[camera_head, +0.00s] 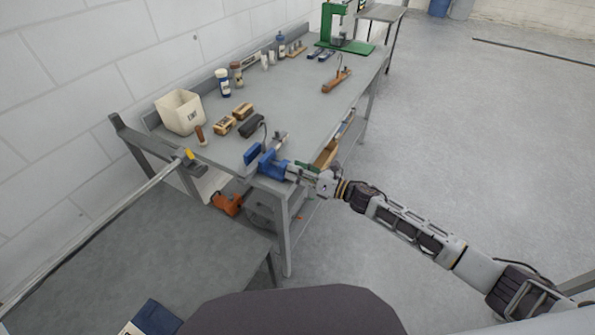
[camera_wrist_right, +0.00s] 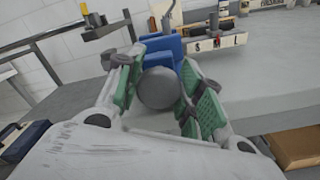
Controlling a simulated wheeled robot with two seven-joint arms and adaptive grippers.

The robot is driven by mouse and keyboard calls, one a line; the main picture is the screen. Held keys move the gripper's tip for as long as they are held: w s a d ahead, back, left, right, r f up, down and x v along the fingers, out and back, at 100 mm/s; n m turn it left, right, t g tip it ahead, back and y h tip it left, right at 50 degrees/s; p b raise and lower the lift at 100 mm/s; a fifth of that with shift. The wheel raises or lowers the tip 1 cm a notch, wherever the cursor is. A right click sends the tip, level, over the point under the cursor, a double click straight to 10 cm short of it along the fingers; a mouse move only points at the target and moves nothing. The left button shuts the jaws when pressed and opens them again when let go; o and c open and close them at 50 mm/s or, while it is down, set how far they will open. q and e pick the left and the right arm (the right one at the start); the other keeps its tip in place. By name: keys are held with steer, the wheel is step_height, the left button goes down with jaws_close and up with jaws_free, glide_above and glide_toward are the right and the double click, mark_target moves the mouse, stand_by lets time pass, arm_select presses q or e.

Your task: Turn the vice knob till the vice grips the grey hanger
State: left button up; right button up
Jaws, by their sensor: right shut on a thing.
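The blue vice (camera_head: 268,165) is mounted at the near corner of the grey workbench; its blue jaws (camera_wrist_right: 162,48) also show in the right wrist view. The round grey vice knob (camera_wrist_right: 159,89) faces the wrist camera. My right gripper (camera_head: 302,172) reaches the vice from the right. In the wrist view its green-padded fingers (camera_wrist_right: 157,92) lie on both sides of the knob, shut on it. A small grey piece (camera_head: 280,139) stands up by the vice jaws and may be the grey hanger; whether the jaws touch it cannot be told. My left gripper is not in view.
Wooden blocks (camera_head: 242,111), a dark block (camera_head: 252,125) with a thin hook and a white bin (camera_head: 180,112) stand behind the vice. A green press (camera_head: 340,25) is at the far end. An orange tool (camera_head: 227,203) is below the bench. Open floor lies to the right.

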steer(key=shift+m, duration=0.6)
steer(key=o, duration=1)
steer(key=shift+v, duration=3.95)
